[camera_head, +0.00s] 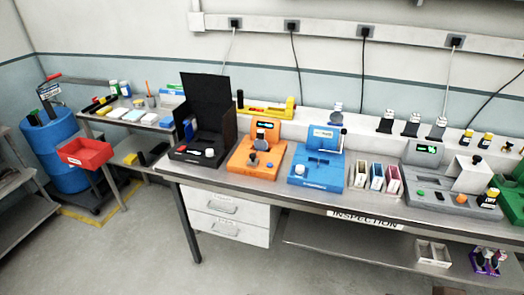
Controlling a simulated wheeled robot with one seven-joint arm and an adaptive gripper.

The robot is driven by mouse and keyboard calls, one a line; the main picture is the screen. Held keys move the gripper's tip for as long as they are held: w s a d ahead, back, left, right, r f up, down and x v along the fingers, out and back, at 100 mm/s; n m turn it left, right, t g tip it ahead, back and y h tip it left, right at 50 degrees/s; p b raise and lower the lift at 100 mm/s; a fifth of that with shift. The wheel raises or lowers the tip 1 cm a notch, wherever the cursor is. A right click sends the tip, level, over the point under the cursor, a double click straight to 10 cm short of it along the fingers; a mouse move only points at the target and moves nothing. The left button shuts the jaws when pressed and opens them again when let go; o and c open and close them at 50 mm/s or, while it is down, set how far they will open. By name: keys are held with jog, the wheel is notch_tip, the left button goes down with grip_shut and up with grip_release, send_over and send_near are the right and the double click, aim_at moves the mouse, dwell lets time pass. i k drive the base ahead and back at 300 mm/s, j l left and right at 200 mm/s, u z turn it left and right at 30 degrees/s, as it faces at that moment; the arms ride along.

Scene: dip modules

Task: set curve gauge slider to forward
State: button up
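I cannot read which device is the curve gauge. A blue device (316,184) stands on the bench with a raised back panel, dark recesses in its top and a white round knob (299,169) at its left. An orange device (240,163) stands left of it, with a small screen on its back panel and grey round parts on its base. A grey device (427,187) with a green-lit display stands further right. No slider's position can be made out at this size. My gripper is not in view.
The bench (190,179) marked INSPECTION carries a black open box (206,100) at its left and several small coloured bins (376,178) right of the blue device. The floor in front is clear.

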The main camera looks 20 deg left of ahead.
aim_at(253, 162)
jog(key=i+j, duration=0.15)
jog(key=i, duration=0.25)
jog(key=i+j+u, duration=0.15)
jog(key=i, duration=0.25)
